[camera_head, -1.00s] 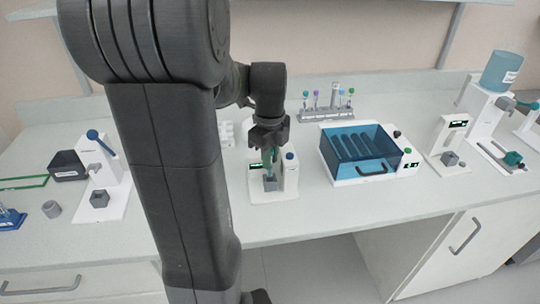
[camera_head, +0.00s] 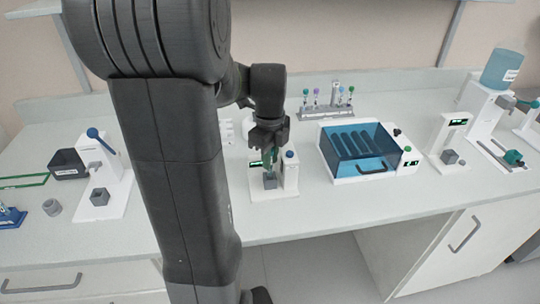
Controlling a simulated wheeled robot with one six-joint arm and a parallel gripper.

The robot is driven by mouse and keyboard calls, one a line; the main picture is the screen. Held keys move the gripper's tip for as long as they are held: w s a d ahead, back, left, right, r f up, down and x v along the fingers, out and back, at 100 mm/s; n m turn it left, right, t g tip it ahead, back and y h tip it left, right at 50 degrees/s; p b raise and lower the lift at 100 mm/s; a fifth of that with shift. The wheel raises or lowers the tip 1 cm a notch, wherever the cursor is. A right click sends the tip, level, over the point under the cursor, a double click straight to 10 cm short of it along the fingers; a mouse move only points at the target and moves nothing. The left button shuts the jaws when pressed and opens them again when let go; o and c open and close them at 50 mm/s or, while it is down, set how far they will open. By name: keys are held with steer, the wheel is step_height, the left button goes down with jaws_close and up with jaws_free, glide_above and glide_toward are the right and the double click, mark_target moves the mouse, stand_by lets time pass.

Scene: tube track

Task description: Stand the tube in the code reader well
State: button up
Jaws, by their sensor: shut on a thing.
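A grey square well block (camera_head: 270,181) stands on the device's white base, directly below the tube. The tube's lower end is at or just above the block's opening; I cannot tell whether it is inside. The tube looks about upright. The fingers hide its upper part. Another white device with a screen and a grey block (camera_head: 450,157) stands further right.
A blue-lidded box (camera_head: 360,150) stands close on the right. A tube rack (camera_head: 327,112) with several capped tubes is behind. The bench front (camera_head: 330,217) is clear.

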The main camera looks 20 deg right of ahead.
steer(key=shift+f, duration=0.2)
steer(key=shift+f+b, duration=0.35)
steer(key=shift+f, duration=0.05)
steer(key=shift+f, duration=0.2)
stand_by(0.4)
steer(key=shift+f+b, duration=0.35)
steer(key=shift+f, duration=0.1)
steer(key=o, duration=0.8)
